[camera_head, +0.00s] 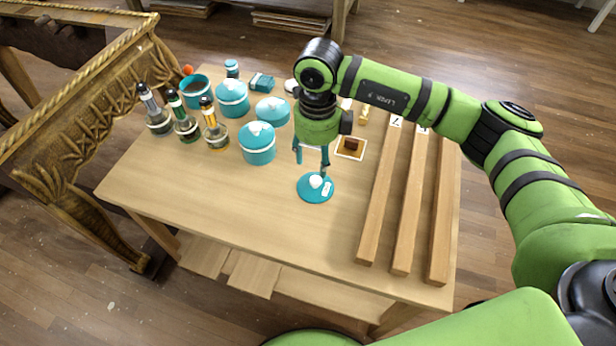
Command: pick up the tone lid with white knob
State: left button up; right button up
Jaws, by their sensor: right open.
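A teal lid (308,194) with a round white knob (315,181) lies flat on the wooden table, with a small white label on its right side. My right gripper (312,170) points down just above the lid, slightly behind the knob in the picture. Its fingers are spread and hold nothing. I cannot tell whether a fingertip touches the lid. My left gripper is not in view.
Three long wooden beams (408,205) lie on the right of the table (220,200). The front is clear.

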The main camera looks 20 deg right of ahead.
aim_at(314, 179)
jog(key=shift+s+f, duration=0.1)
jog(key=shift+f, duration=0.25)
notch_tip(314, 179, down, 2)
jog(key=shift+f, duration=0.25)
notch_tip(314, 179, down, 3)
jog(key=shift+a+f+p, duration=0.1)
jog(key=shift+f+p, duration=0.1)
jog(key=shift+p, duration=0.1)
jog(key=shift+f, duration=0.55)
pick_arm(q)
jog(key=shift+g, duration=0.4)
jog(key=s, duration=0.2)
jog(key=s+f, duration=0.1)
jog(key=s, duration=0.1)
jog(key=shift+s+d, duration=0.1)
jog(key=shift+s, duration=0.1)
pick_arm(e)
grip_shut()
